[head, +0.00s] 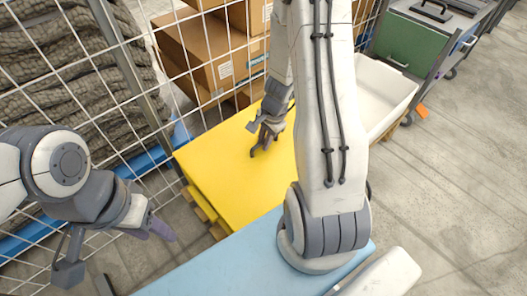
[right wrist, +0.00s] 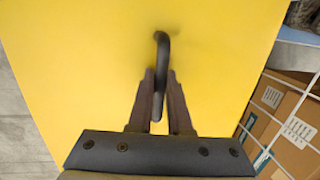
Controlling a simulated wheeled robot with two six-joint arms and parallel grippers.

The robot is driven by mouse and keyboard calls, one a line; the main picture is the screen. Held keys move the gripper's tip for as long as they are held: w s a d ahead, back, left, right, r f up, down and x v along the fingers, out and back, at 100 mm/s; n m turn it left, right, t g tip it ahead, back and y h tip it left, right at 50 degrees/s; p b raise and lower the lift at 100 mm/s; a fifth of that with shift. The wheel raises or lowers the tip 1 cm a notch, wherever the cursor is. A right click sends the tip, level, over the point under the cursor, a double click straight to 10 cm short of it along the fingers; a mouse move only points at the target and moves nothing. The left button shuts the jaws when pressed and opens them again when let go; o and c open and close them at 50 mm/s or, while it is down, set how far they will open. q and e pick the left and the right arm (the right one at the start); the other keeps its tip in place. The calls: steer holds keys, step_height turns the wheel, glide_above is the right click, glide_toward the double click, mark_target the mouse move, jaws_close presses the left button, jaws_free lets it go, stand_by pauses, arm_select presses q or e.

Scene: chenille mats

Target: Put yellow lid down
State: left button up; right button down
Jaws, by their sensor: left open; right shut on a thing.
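The yellow lid (head: 225,180) is a broad flat panel in the middle of the head view. It also fills most of the right wrist view (right wrist: 90,60). My right gripper (head: 262,146) reaches down to its upper face and is shut on the dark curved handle (right wrist: 161,45) of the lid. The lid lies roughly level; whether it touches what is below cannot be told. My left gripper (head: 114,250) is open and empty at the lower left, apart from the lid. My right arm hides the lid's right part.
A wire mesh fence (head: 110,90) runs along the left and back, with cardboard boxes (head: 205,50) behind it. A white bin (head: 385,90) stands right of the lid, and a green case (head: 420,45) sits on a cart beyond.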

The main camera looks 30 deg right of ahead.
mark_target(271, 150)
steer(key=shift+f+b, duration=1.25)
steer(key=shift+f, duration=0.55)
steer(key=shift+f, duration=0.1)
steer(key=shift+f, duration=0.15)
steer(key=c, duration=0.8)
jaws_free()
steer(key=shift+c, duration=0.2)
step_height(271, 150, up, 12)
steer(key=s+d+p, duration=0.1)
steer(key=p, duration=0.7)
steer(key=shift+s+d+p, duration=0.2)
steer(key=shift+s+p, duration=0.1)
steer(key=shift+s, duration=0.05)
